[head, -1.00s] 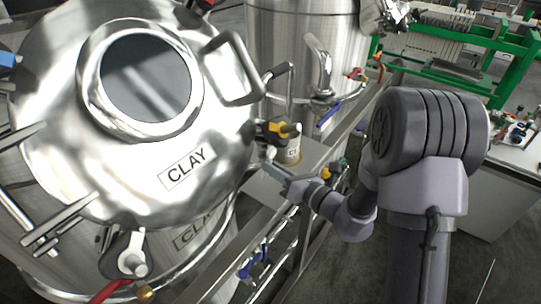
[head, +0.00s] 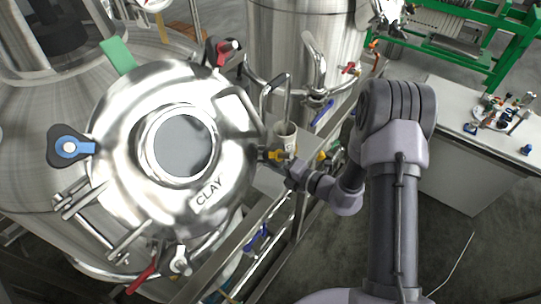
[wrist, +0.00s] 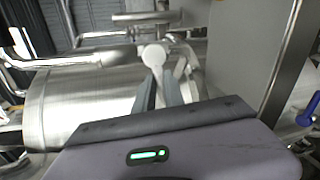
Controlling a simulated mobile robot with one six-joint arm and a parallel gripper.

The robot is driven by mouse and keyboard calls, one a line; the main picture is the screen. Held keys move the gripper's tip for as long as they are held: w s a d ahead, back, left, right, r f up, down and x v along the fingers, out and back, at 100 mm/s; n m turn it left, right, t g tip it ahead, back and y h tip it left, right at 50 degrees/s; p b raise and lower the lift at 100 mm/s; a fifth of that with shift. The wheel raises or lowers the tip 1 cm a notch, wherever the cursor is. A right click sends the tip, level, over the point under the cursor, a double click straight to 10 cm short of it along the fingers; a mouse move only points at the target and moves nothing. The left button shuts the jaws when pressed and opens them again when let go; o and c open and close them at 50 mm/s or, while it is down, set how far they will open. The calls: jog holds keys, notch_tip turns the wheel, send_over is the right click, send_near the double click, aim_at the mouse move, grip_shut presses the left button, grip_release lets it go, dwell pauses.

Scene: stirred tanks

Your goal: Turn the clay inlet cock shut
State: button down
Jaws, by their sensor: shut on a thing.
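The clay tank (head: 206,213) has a steel domed lid with a round window and a CLAY label, left of centre in the head view. My gripper (head: 284,167) is at the tank's right side, close by a yellow-handled fitting (head: 275,155). In the wrist view my gripper (wrist: 158,88) has its two fingers close together at a pale grey, round-ended piece (wrist: 154,55) in front of steel pipework. I take this to be the handle of the clay inlet cock, with the fingers shut on it. The fingers hide part of it, and its turn angle is unclear.
A cup-like container (head: 285,138) stands just behind my gripper. A second steel tank (head: 290,50) with pipes is at the back. Blue valve handles (head: 256,238) are on the rail below. A white bench (head: 465,140) is at the right, with grey floor between.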

jog(key=shift+r+m+p, duration=0.4)
jog(key=shift+m+p, duration=0.4)
jog(key=shift+p, duration=0.05)
jog(key=c, duration=1.4)
grip_release()
jog(key=shift+d, duration=0.15)
jog(key=v, duration=1.7)
jog(key=shift+d, duration=0.25)
jog(key=shift+w+r, duration=0.1)
jog(key=shift+w, duration=0.05)
